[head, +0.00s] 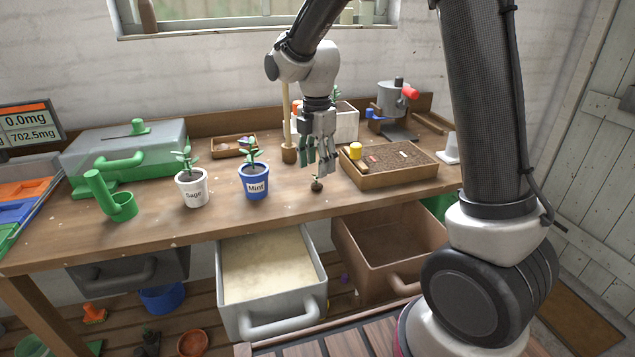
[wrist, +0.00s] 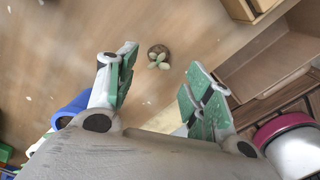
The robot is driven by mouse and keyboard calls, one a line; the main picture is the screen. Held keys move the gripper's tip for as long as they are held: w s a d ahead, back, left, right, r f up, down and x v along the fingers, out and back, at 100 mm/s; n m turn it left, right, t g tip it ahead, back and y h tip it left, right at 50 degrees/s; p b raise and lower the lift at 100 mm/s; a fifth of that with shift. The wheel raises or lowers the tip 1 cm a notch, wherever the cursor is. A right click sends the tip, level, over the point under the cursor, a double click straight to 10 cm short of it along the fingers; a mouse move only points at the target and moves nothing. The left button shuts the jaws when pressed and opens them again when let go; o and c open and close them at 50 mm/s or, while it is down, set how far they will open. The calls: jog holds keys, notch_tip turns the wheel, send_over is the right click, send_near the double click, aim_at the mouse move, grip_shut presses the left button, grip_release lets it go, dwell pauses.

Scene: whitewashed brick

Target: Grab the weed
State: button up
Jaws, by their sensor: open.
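The weed (head: 317,186) is a small green sprout on a dark brown clump of soil. It sits on the bench top (head: 225,220) near the front edge, to the right of the blue Mint pot (head: 254,183). In the wrist view the weed (wrist: 158,58) shows as a few pale green leaves over a round brown clump. My gripper (head: 319,168) is open and empty, just above the weed in the head view. In the wrist view its green-padded fingers (wrist: 162,82) stand apart, with the weed beyond the tips and between them. The weed appears untouched.
A wooden seed tray (head: 375,180) stands close to the right of my gripper. A white Sage pot (head: 192,188) and a green watering can (head: 112,198) are farther left. Open drawers, one grey (head: 270,317) and one brown (head: 348,238), jut out below the bench edge.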

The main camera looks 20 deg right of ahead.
aim_at(317, 178)
jog(key=f, duration=0.5)
jog(key=shift+w+f, duration=0.2)
jog(key=c, duration=0.9)
